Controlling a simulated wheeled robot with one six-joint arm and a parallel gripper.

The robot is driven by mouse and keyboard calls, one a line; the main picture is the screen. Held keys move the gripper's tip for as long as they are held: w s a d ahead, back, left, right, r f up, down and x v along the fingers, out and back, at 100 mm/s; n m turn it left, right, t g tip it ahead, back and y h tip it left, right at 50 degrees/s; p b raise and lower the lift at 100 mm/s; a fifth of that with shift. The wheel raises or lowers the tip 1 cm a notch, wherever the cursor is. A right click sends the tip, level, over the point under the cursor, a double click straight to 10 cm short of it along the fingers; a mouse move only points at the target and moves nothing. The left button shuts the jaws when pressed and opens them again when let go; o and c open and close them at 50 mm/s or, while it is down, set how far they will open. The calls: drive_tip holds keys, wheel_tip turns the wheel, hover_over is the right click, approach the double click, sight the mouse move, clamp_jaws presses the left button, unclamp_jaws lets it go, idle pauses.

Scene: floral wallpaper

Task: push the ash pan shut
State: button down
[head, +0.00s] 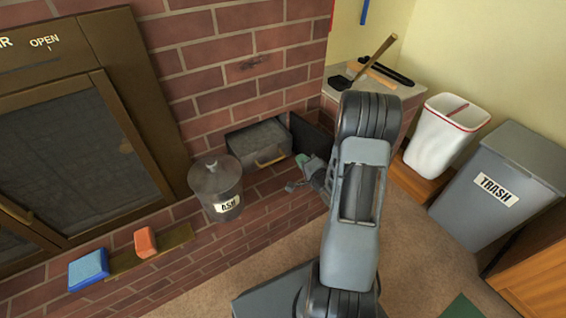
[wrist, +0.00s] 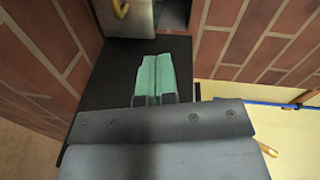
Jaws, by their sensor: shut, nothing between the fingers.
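The ash pan (head: 259,142) is a grey metal drawer with a brass handle (head: 272,160), low in the brick wall. It sticks partly out of its opening. The wrist view shows a piece of the pan (wrist: 142,22) and its handle at the top edge. A black door (head: 312,136) stands open at the pan's right. My gripper (head: 299,170) is right of the pan's front, apart from the handle. In the wrist view its green fingertips (wrist: 155,70) are together and empty, with the black door (wrist: 105,75) behind them.
A lidded ash bucket (head: 215,182) stands left of the pan on the brick hearth. A blue box (head: 88,269) and an orange block (head: 145,242) lie farther left. A white bin (head: 442,138) and a grey trash bin (head: 497,190) stand at right.

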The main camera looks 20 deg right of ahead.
wheel_tip(320, 180, down, 3)
drive_tip(key=s+m+t+b, duration=0.1)
drive_tip(key=b, duration=0.6)
approach(280, 143)
drive_tip(key=shift+m+y, duration=0.3)
drive_tip(key=shift+y, duration=0.1)
drive_tip(key=w, duration=0.7)
drive_tip(key=shift+w+a+f, duration=0.2)
drive_tip(key=shift+a+f, duration=0.05)
drive_tip(key=shift+a, duration=0.05)
drive_tip(key=shift+w, duration=0.1)
